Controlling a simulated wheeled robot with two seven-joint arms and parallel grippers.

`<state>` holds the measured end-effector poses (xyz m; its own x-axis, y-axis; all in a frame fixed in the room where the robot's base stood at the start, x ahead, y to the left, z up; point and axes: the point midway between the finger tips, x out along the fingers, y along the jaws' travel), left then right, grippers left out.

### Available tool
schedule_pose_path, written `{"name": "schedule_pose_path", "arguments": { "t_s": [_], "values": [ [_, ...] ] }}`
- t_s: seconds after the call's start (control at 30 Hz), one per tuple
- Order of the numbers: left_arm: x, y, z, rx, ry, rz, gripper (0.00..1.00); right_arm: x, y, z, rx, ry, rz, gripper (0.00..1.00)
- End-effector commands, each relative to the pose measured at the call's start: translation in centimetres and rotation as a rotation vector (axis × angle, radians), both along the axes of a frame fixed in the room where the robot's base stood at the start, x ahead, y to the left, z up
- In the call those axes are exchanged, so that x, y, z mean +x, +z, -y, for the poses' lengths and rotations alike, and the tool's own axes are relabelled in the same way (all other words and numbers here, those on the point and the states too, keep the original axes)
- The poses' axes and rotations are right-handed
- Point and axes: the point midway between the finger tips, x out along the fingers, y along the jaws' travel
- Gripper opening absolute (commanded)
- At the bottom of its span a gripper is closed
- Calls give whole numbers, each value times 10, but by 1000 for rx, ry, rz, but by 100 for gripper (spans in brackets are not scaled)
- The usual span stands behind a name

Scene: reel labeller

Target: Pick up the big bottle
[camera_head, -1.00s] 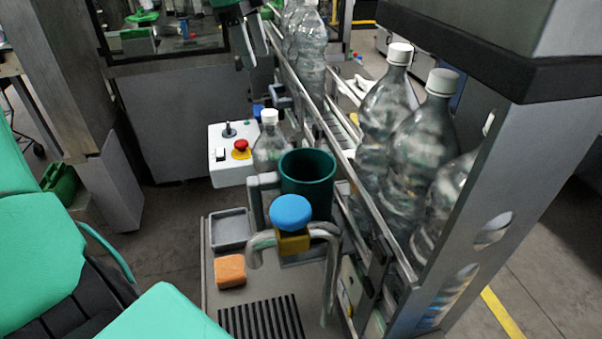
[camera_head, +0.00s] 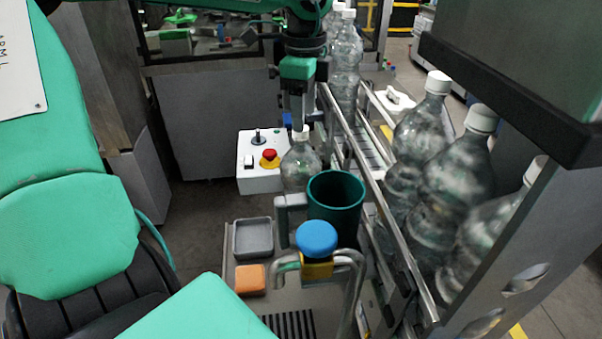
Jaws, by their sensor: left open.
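A clear bottle with a white cap (camera_head: 300,167) stands upright behind the dark green cup (camera_head: 336,205) and beside the control box. My left gripper (camera_head: 297,122) points down right over this bottle, open, with its fingertips at about the cap; I cannot tell whether they touch it. The gripper partly hides the cap, and the cup hides the bottle's lower part. Larger clear bottles with white caps (camera_head: 451,178) stand in a row on the right side of the conveyor. More bottles (camera_head: 346,62) stand at its far end. My right gripper is out of view.
A grey control box (camera_head: 258,178) with a red button stands left of the bottle. A blue knob (camera_head: 316,239) on a bent metal handle stands in front of the cup. A grey tray (camera_head: 253,238) and an orange block (camera_head: 250,279) lie nearby. Metal rails (camera_head: 372,195) run along the right.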

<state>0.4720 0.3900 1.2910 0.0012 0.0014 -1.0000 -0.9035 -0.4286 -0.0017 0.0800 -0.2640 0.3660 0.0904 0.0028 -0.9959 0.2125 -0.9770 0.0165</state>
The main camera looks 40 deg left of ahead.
Motion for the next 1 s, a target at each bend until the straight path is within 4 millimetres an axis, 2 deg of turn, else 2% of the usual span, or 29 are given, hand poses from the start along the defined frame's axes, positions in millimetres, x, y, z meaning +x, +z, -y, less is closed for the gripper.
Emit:
{"name": "schedule_pose_path", "arguments": {
  "t_s": [0.13, 0.3, 0.63, 0.9, 1.0],
  "values": [
    [-6, -16, -1, -5, -2, -5, 53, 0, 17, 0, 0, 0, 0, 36],
    [-7, -38, -1, -2, 0, -5, 53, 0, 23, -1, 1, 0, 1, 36],
    [-6, -45, -2, -1, 0, 0, 53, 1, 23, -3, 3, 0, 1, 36],
    [-6, -45, -2, 0, 0, 0, 0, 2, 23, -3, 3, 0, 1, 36],
    [-6, -45, -2, 0, 0, 0, 0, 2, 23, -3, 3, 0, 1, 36]
  ]
}}
